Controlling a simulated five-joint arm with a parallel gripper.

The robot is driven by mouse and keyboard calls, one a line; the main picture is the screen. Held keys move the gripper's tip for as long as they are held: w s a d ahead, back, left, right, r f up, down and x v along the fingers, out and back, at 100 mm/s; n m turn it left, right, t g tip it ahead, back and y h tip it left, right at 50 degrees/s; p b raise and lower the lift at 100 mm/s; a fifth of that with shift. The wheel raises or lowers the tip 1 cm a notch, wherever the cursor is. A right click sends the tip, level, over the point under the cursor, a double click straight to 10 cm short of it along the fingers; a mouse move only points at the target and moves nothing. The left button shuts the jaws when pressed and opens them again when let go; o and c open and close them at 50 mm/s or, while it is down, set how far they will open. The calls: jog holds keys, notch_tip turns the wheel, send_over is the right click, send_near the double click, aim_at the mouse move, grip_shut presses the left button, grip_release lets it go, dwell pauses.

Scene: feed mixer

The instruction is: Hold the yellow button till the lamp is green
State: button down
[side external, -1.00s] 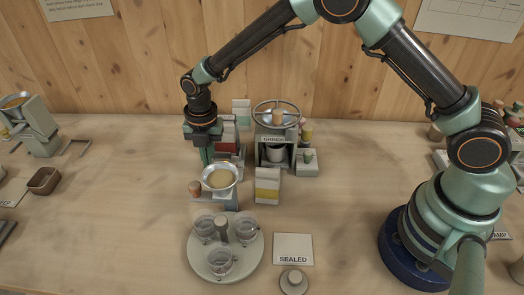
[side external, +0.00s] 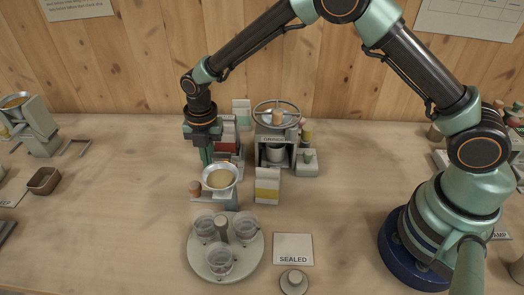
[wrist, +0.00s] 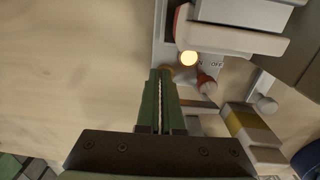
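My gripper (side external: 207,158) points straight down behind the metal bowl of the small machine. In the wrist view its two green fingers (wrist: 162,76) lie side by side with only a thin line between them, shut and empty. Their tips are over the pale panel, at a small orange-brown part (wrist: 168,72) that may be the button; the fingers cover most of it, and I cannot tell whether they press it. A round lamp (wrist: 189,58) beside the tips glows warm yellow-white, not green. An "OFF" label is right of the lamp. The side view hides button and lamp.
A red-tipped knob (wrist: 207,84) stands close right of the fingers. The metal bowl (side external: 220,179), a yellow-banded block (side external: 267,187) and a handwheel machine (side external: 276,140) are near. A round tray of cups (side external: 193,259) stands in front.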

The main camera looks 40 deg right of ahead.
jog(key=shift+s+d+f, duration=0.25)
jog(key=shift+s+f, duration=0.2)
jog(key=shift+f, duration=0.15)
notch_tip(320, 180, up, 15)
jog(key=shift+w+a, duration=0.25)
jog(key=shift+w, duration=0.2)
jog(key=shift+r, duration=0.15)
